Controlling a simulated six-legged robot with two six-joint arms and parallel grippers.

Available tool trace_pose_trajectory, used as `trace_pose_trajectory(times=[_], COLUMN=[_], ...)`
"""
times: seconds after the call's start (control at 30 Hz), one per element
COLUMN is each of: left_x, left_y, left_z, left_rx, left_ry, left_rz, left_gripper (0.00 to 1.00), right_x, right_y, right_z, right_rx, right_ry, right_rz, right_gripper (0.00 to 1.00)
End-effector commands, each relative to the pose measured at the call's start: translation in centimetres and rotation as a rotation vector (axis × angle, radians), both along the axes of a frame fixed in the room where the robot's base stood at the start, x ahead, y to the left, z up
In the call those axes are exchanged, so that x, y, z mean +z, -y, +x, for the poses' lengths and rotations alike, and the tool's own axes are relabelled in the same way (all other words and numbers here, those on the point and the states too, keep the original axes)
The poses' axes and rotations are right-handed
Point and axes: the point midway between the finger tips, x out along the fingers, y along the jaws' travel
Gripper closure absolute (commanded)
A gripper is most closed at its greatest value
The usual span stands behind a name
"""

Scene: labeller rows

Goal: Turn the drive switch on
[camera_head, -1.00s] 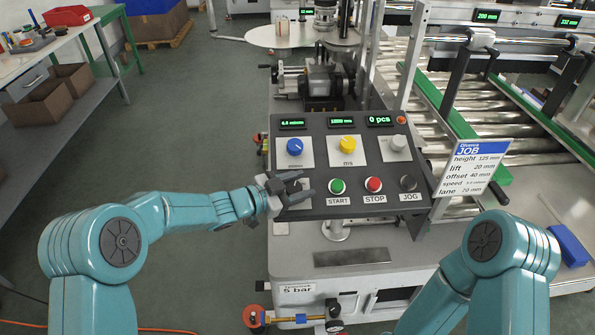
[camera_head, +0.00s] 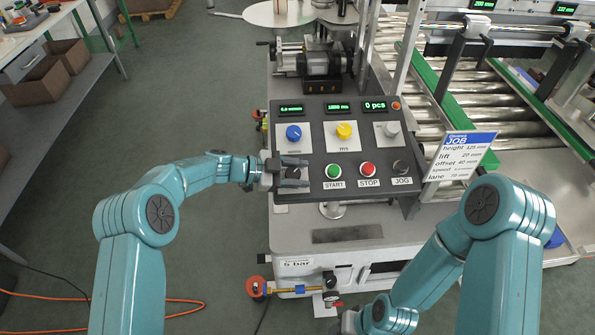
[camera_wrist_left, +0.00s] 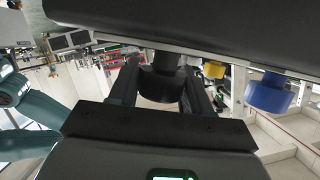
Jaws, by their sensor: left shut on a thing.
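The dark drive switch knob (camera_head: 293,173) is at the lower left of the sloping control panel (camera_head: 316,202), left of the green START button (camera_head: 333,171). In the head view my left gripper (camera_head: 301,174) reaches in from the left and mostly covers it. In the left wrist view the black knob (camera_wrist_left: 160,82) sits between the two fingers of the left gripper (camera_wrist_left: 163,92), which is shut on it. The knob's marking and turn position are hidden. My right arm is low at the right, its fingers not visible.
Blue (camera_head: 294,133), yellow (camera_head: 344,131) and grey (camera_head: 391,129) knobs sit above. The red STOP button (camera_head: 368,169) and black JOG button (camera_head: 401,167) are to the right. A JOB card (camera_head: 461,158) stands beside the panel. The floor at left is open.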

Motion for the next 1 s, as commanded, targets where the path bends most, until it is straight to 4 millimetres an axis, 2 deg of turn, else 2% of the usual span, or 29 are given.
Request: trace_pose_trajectory(times=[0.27, 0.3, 0.33, 0.6, 0.73, 0.87, 1.0], left_x=[0.1, 0.1, 0.1, 0.0, 0.3, 1.0, 2.3], left_y=[0.2, 0.2, 0.2, 0.1, -0.8, -3.3, -6.8], left_z=[-0.1, -0.1, -0.1, -0.1, -0.1, -0.4, -1.0], left_rx=[-0.003, -0.003, -0.003, -0.002, 0.001, 0.003, 0.003], left_ry=[0.001, 0.000, 0.000, 0.000, 0.000, 0.002, 0.002], left_rz=[-0.002, -0.002, -0.002, -0.002, -0.001, -0.001, -0.001], left_gripper=[0.82, 0.39, 0.31, 0.31, 0.31, 0.31, 0.31], right_x=[0.0, 0.0, 0.0, 0.0, -0.3, -0.8, -1.5], right_y=[0.0, 0.0, 0.0, 0.0, 0.0, 0.0, 0.0], right_z=[0.0, 0.0, 0.0, 0.0, 0.0, 0.0, 0.0], right_rx=[0.000, 0.000, 0.000, 0.000, 0.000, 0.000, 0.000], right_ry=[0.000, 0.000, 0.000, 0.000, 0.000, 0.000, 0.000], right_rz=[0.000, 0.000, 0.000, 0.000, 0.000, 0.000, 0.000], right_gripper=[0.57, 0.57, 0.57, 0.57, 0.57, 0.57, 0.57])
